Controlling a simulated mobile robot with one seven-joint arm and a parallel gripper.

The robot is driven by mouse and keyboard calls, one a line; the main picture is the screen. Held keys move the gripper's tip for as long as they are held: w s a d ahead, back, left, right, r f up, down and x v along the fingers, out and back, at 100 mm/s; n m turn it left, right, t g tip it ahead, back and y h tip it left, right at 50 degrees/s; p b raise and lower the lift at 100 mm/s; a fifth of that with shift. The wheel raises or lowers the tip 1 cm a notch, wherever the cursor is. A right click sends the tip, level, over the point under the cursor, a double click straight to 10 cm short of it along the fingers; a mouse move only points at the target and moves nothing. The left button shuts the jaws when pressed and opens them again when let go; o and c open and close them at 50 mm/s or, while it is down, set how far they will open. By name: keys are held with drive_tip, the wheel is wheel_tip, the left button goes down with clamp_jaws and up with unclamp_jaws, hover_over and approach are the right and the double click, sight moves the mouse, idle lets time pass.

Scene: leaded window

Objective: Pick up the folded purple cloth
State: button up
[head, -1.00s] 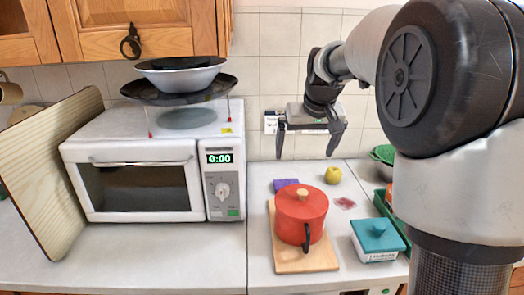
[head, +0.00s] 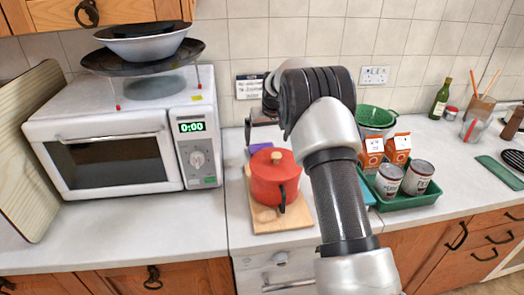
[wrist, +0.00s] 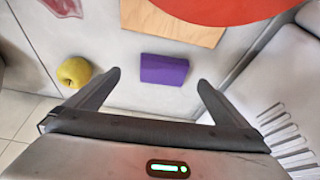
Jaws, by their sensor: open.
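The folded purple cloth (wrist: 164,69) lies flat on the counter in the wrist view, ahead of and between my fingertips. In the head view a small part of the cloth (head: 259,148) shows behind the red pot. My gripper (wrist: 158,78) is open and empty, with one finger to each side of the cloth's line. I cannot tell its exact height above the cloth. In the head view my gripper (head: 262,130) is mostly hidden behind my arm.
A red pot (head: 273,178) stands on a wooden board (head: 262,214) close to the cloth. A yellow apple (wrist: 74,72) lies left of the cloth in the wrist view. A microwave (head: 100,150) stands at left. A green tray (head: 405,203) with cans and cartons is at right.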

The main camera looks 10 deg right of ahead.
sight(263, 147)
drive_tip(key=shift+a+x, duration=0.2)
drive_tip(key=shift+x, duration=1.5)
drive_tip(key=shift+a+x, duration=0.2)
drive_tip(key=shift+x, duration=1.55)
drive_tip(key=c, duration=1.1)
wheel_tip(263, 147, up, 10)
drive_tip(key=shift+r, duration=0.1)
drive_tip(key=o, duration=0.5)
drive_tip(key=c, duration=0.4)
